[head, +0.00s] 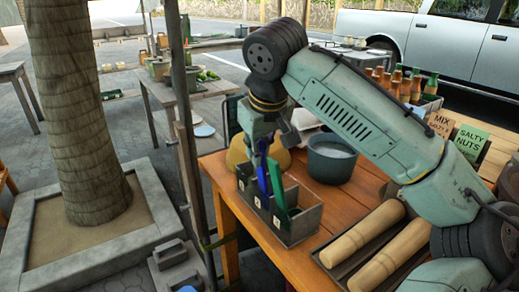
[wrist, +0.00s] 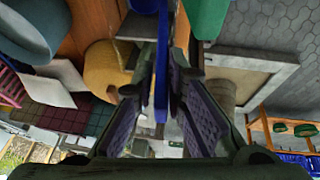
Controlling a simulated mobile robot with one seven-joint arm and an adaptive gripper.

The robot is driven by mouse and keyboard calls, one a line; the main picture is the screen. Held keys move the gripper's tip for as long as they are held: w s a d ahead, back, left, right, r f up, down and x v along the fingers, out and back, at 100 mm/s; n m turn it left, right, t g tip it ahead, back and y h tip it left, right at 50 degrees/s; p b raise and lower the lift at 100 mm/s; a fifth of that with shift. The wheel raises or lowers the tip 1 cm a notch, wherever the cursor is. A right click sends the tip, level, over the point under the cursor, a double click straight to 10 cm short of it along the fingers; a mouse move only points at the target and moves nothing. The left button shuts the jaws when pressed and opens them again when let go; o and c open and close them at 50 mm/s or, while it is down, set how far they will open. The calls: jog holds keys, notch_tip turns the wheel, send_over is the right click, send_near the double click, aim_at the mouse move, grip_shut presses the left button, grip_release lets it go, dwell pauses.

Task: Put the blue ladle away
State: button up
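The blue ladle (head: 262,181) stands nearly upright at the grey box, and its lower end is hidden behind the box's front wall. The box (head: 292,229) is on the wooden table and has labelled compartments. The ladle looks to be over or in the middle one; I cannot tell whether it touches the bottom. My gripper (head: 261,150) is just above the box, with its fingers close around the upper part of the ladle. In the wrist view the blue strip of the ladle (wrist: 161,85) runs between the two fingertips (wrist: 163,50).
A green utensil (head: 278,185) stands in the box just right of the ladle. A grey-green pot (head: 331,162) and a yellow-brown rounded pot (head: 238,152) stand behind. Wooden rolls (head: 362,234) lie in a tray at right. A pole (head: 187,140) stands close left.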

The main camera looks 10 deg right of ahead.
jog(key=o, duration=0.4)
jog(key=shift+c, duration=0.2)
